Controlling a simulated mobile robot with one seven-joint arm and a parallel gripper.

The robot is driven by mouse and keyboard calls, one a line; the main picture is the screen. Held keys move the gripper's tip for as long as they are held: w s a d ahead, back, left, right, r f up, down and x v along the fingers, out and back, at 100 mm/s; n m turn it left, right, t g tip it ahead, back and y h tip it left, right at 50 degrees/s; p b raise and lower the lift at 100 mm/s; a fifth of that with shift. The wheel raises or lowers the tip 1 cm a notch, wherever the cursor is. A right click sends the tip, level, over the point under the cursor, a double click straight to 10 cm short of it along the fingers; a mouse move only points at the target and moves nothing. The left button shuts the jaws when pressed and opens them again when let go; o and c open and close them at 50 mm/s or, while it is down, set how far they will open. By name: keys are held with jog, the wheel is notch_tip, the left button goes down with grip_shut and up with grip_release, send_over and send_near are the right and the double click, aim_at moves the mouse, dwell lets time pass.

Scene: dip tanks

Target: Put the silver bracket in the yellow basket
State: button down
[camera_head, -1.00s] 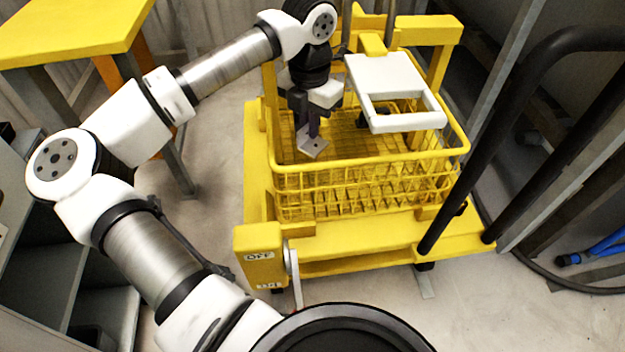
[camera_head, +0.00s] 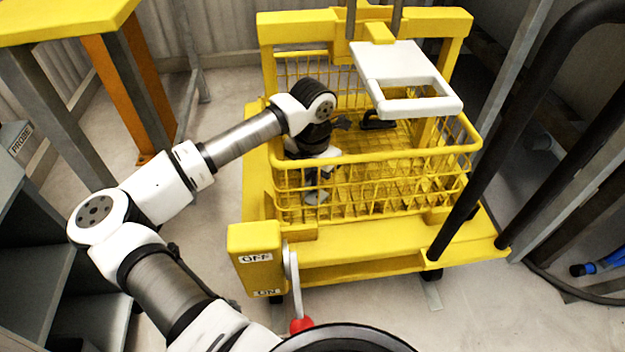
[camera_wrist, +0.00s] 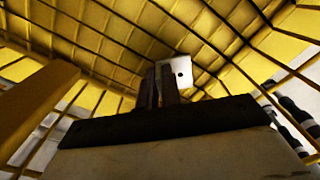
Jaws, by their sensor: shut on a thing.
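The yellow basket (camera_head: 375,163) is a wire basket set in a yellow frame, seen in the head view. My gripper (camera_head: 312,184) is down inside its left part, behind the near wire wall. It is shut on the silver bracket (camera_head: 315,197), a small pale metal piece low in the basket. In the wrist view the bracket (camera_wrist: 181,72) shows a flat face with a small hole, at the tips of my gripper's fingers (camera_wrist: 163,85). The wire mesh surrounds it there. I cannot tell whether the bracket touches the basket floor.
A black item (camera_head: 378,122) lies in the basket toward the back. A white plate with a cut-out (camera_head: 412,68) hangs over its right rear. A switch box (camera_head: 256,262) with a red-knobbed lever (camera_head: 300,325) stands at front left. Black rails stand at right.

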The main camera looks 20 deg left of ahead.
jog(key=shift+r, duration=0.1)
jog(key=c, duration=2)
grip_release()
jog(key=shift+f, duration=0.2)
jog(key=shift+c, duration=0.2)
jog(key=o, duration=0.5)
jog(key=shift+c, duration=0.2)
jog(key=shift+r, duration=0.1)
notch_tip(320, 180, up, 12)
jog(key=p, duration=0.4)
jog(key=shift+r, duration=0.15)
